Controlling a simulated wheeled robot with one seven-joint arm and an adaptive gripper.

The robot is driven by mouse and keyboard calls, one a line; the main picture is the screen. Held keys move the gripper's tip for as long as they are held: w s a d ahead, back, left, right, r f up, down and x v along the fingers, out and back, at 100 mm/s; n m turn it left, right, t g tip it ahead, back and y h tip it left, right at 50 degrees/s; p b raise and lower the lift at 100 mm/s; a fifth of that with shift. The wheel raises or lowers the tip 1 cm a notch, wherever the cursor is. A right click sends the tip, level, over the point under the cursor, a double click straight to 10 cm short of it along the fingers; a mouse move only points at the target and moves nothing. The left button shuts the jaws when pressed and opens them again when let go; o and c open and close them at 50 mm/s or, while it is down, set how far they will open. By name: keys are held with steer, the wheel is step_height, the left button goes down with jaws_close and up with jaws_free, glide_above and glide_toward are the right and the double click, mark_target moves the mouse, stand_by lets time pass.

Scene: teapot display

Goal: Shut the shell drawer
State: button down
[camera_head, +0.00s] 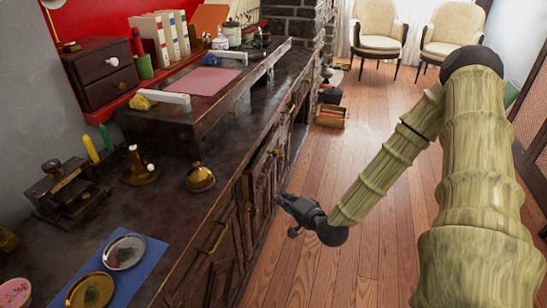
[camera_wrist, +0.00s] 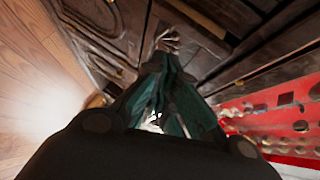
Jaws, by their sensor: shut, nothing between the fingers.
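I cannot tell for certain which drawer is the shell drawer. The long dark wooden cabinet (camera_head: 233,190) has carved fronts and brass handles, such as the one at its near end (camera_head: 216,237). My gripper (camera_head: 283,200) is over the floor close to this front; in the head view I see no contact. Its dark green fingers (camera_wrist: 165,90) are shut and empty in the wrist view, with dark panels beyond them. A red surface (camera_wrist: 270,115) with several small round and square pieces fills the lower right; whether it is a drawer's inside is unclear.
A small crate (camera_head: 331,117) and two cream chairs stand farther back.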

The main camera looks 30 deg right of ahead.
steer(key=w+d+r+m+t+h, duration=0.1)
steer(key=d+r+m+t+h, duration=0.2)
steer(key=d+r, duration=0.35)
steer(key=m+y+b, duration=0.1)
steer(key=b, duration=0.2)
glide_toward(265, 152)
steer(key=w+d, duration=0.3)
steer(key=w, duration=0.2)
steer(key=shift+w+a, duration=0.45)
steer(key=shift+a, duration=0.05)
steer(key=shift+f, duration=0.1)
steer(key=shift+w+a+b, duration=0.45)
steer(key=shift+w+a, duration=0.4)
steer(key=shift+w, duration=0.15)
steer(key=shift+s+d, duration=0.1)
steer(key=shift+s, duration=0.05)
